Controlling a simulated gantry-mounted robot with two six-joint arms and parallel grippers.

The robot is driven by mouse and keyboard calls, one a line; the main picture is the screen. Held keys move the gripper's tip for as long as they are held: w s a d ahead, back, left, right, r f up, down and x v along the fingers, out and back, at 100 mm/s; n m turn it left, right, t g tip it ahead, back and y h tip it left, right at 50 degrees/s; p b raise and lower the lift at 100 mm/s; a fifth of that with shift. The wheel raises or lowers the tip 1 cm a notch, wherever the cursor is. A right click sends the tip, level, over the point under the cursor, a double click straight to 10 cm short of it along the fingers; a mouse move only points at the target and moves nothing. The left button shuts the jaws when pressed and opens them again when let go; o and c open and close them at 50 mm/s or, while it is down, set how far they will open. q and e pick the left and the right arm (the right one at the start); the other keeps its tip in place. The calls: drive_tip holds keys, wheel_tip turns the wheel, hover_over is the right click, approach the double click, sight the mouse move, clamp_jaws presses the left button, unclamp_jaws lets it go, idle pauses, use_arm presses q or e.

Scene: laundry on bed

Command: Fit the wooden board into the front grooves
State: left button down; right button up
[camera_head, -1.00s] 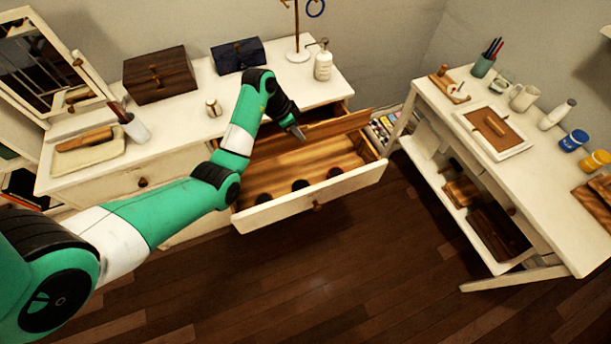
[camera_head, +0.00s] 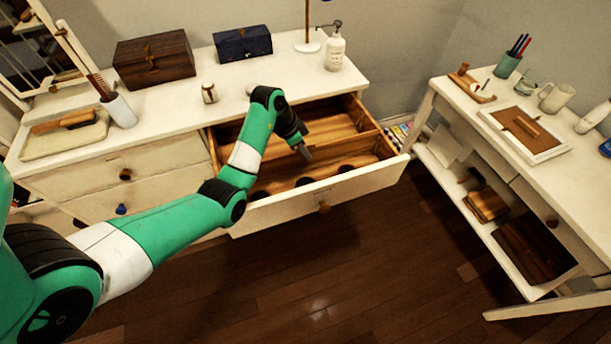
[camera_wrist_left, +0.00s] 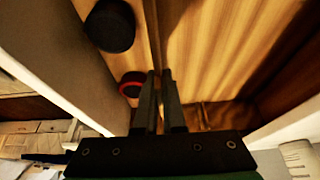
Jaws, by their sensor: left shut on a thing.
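The wooden board (camera_head: 350,146) stands on edge across the open drawer (camera_head: 330,198), running between its side walls. My left gripper (camera_head: 306,153) is over the drawer and shut on the board's top edge. In the left wrist view the fingers (camera_wrist_left: 160,76) pinch the board's thin edge (camera_wrist_left: 154,35). The board splits the drawer into a front and a rear part. The grooves are hidden, so I cannot tell whether the board's ends sit in them. My right gripper is not in view.
Several dark round items (camera_head: 305,182) lie in the drawer's front part; one has a red rim (camera_wrist_left: 132,83). The dresser top holds a wooden box (camera_head: 153,60), a blue box (camera_head: 243,45) and a pump bottle (camera_head: 335,50). A white desk (camera_head: 455,110) stands at the right.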

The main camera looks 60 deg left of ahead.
sight(311, 165)
use_arm(q)
drive_tip(key=shift+f+b, duration=0.65)
drive_tip(key=shift+f, duration=0.8)
drive_tip(key=shift+f, duration=0.1)
drive_tip(key=shift+f, duration=0.15)
drive_tip(key=c, duration=1)
unclamp_jaws()
drive_tip(key=p+v, duration=0.3)
drive_tip(key=v, duration=0.3)
drive_tip(key=p+v, duration=0.4)
drive_tip(key=v, duration=0.2)
drive_tip(key=shift+w+r, duration=0.2)
drive_tip(key=shift+r, duration=0.05)
drive_tip(key=shift+s+r+p, duration=0.1)
drive_tip(key=shift+s+p, duration=0.05)
drive_tip(key=shift+p, duration=0.2)
